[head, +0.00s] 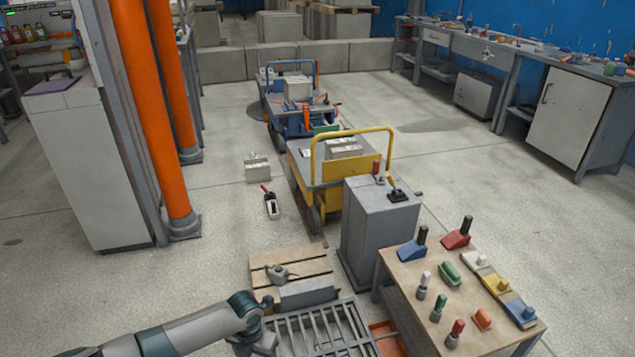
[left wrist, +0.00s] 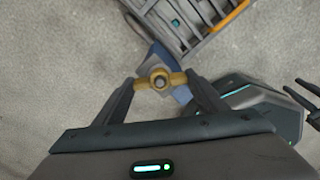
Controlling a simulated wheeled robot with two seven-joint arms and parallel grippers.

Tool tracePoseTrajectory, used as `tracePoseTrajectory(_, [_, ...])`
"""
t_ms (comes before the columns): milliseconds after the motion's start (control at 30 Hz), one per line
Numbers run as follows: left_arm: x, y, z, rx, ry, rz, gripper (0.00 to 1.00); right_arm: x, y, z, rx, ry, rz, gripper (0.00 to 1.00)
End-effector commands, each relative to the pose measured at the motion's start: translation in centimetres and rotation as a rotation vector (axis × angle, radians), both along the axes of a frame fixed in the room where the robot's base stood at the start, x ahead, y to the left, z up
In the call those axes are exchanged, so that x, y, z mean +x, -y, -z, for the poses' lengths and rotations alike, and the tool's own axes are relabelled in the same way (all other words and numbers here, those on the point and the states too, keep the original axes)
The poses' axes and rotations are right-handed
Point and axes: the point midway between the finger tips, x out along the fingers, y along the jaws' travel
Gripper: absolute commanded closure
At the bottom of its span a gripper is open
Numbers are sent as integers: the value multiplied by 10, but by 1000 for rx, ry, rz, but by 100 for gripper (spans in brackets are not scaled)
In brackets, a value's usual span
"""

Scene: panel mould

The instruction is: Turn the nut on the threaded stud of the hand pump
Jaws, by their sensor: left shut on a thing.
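In the left wrist view, a brass-yellow nut with two side wings (left wrist: 146,82) sits around the end of a grey threaded stud (left wrist: 159,82). Behind it is a blue-grey body (left wrist: 157,58), which looks like part of the hand pump. My left gripper (left wrist: 160,81) is shut on the nut, one finger at each wing. In the head view my left arm comes in from the lower left, and its gripper (head: 262,343) is low beside the grating; its fingertips, the nut and the pump cannot be made out there. Dark prongs at the right edge of the wrist view may be my right gripper.
A barred metal grating (head: 325,330) lies right of my left gripper. Behind it stands a wooden pallet (head: 290,262) bearing a grey pot-like object (head: 281,272). A grey cabinet (head: 378,235) and a wooden table (head: 425,285) with coloured tools stand to the right. Open floor lies left.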

Motion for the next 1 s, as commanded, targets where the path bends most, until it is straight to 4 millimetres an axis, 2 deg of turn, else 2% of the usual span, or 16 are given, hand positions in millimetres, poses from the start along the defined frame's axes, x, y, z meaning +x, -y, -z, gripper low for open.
tracePoseTrajectory(100, [1, -1, 0, 1, 1, 59, 61, 0, 0, 3, 0, 0, 0, 69])
tracePoseTrajectory(300, [1, -1, -1, 1, 0, 64, 61, 0, 0, 2, 0, 0, 0, 69])
tracePoseTrajectory(333, [1, -1, -1, 1, 0, 63, 33, 0, 0, 2, 0, 0, 0, 69])
tracePoseTrajectory(400, [1, -1, -1, 1, 0, 63, 16, 0, 0, 2, 0, 0, 0, 69])
tracePoseTrajectory(433, [1, -1, -1, 1, 0, 63, 13, 0, 0, 2, 0, 0, 0, 69])
tracePoseTrajectory(767, [0, 0, -1, 0, 0, 62, 13, 0, 0, 3, 0, 0, 0, 69])
tracePoseTrajectory(1000, [1, 0, -16, -1, 1, 62, 13, 0, 0, 1, 0, 0, 0, 69])
